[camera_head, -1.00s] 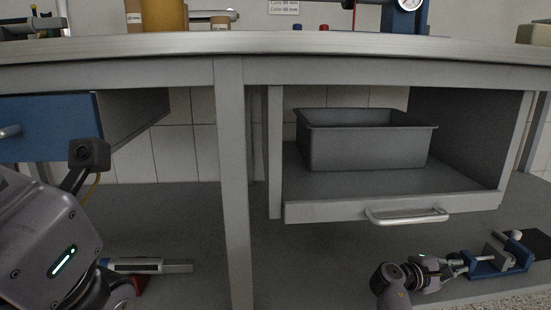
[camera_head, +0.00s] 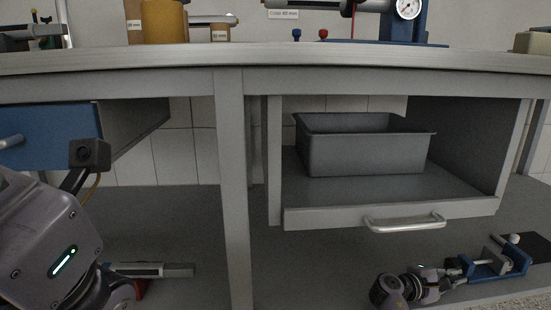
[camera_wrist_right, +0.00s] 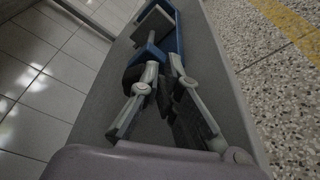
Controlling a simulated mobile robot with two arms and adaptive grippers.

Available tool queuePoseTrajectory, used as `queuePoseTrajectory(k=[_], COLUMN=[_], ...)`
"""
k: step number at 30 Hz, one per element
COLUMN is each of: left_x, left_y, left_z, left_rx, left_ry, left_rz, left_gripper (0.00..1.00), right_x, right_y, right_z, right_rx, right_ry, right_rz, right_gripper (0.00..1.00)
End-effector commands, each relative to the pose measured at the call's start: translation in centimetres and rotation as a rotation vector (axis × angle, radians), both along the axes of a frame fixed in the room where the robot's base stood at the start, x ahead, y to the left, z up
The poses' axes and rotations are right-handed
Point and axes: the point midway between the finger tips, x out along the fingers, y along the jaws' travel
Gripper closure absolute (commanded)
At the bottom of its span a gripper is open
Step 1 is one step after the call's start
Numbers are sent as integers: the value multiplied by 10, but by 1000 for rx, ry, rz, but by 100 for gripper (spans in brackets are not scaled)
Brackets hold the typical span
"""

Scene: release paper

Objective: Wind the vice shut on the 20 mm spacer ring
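The blue vice (camera_head: 488,269) with grey metal parts lies on the low grey shelf at the lower right of the head view. It also shows ahead of the fingers in the right wrist view (camera_wrist_right: 180,38). A small white round piece (camera_head: 515,238) shows at its far end; I cannot tell whether it is the spacer ring. My right gripper (camera_head: 454,268) is at the vice's near end. In the right wrist view its fingers (camera_wrist_right: 163,70) stand apart, with dark vice parts behind the gap; no clear grip shows.
A dark mat (camera_head: 528,246) lies beside the vice. Above is an open drawer (camera_head: 330,216) holding a grey bin (camera_head: 365,155). A table leg (camera_head: 232,190) stands mid-view. The bench top (camera_head: 250,60) carries a yellow cylinder (camera_head: 163,22) and a blue dial stand (camera_head: 385,20).

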Motion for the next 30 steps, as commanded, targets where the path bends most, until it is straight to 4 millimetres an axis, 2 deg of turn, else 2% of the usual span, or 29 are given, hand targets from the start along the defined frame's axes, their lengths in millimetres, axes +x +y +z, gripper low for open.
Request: queuePoseTrajectory(k=[19, 23, 30], left_x=[0, 0, 0], left_y=[0, 0, 0], left_z=[15, 17, 22], left_rx=[0, 0, 0], left_ry=[0, 0, 0], left_rz=[0, 0, 0], left_gripper=[100, 100, 100], right_x=[-8, -9, -10], right_y=[1, 11, 40], right_z=[1, 1, 2], right_rx=[1, 2, 1], right_ry=[0, 1, 1], right_rz=[0, 1, 3], right_gripper=[100, 100, 100])
